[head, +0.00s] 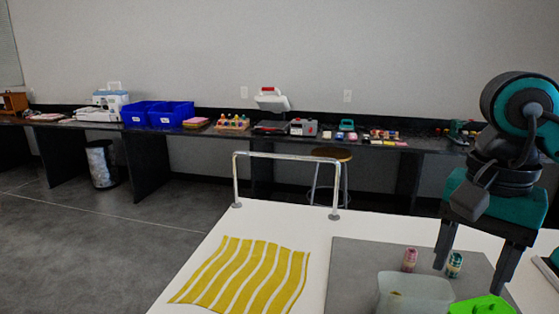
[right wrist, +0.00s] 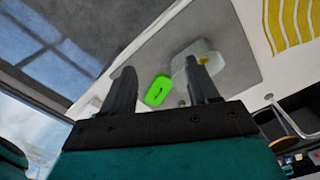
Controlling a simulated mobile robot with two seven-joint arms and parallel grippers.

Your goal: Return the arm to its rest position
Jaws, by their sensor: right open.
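My right gripper (head: 475,257) hangs from the right arm above the right part of the white table in the head view. Its two dark fingers are spread apart with nothing between them. The fingers also show in the right wrist view (right wrist: 161,68), open, with the table beyond them. A translucent container (head: 415,293) and a bright green item (head: 483,306) are on the table below the gripper. Both also show in the right wrist view, the green item (right wrist: 158,91) between the fingers in the picture but farther off. My left gripper is not in view.
The white table (head: 275,217) bears a grey mat (head: 350,262), two small patterned jars, one pink (head: 409,259) and one dark (head: 454,264), and a yellow striped cloth (head: 245,275). A metal rail (head: 285,156) stands at the far edge. A dark bench (head: 225,132) lines the wall.

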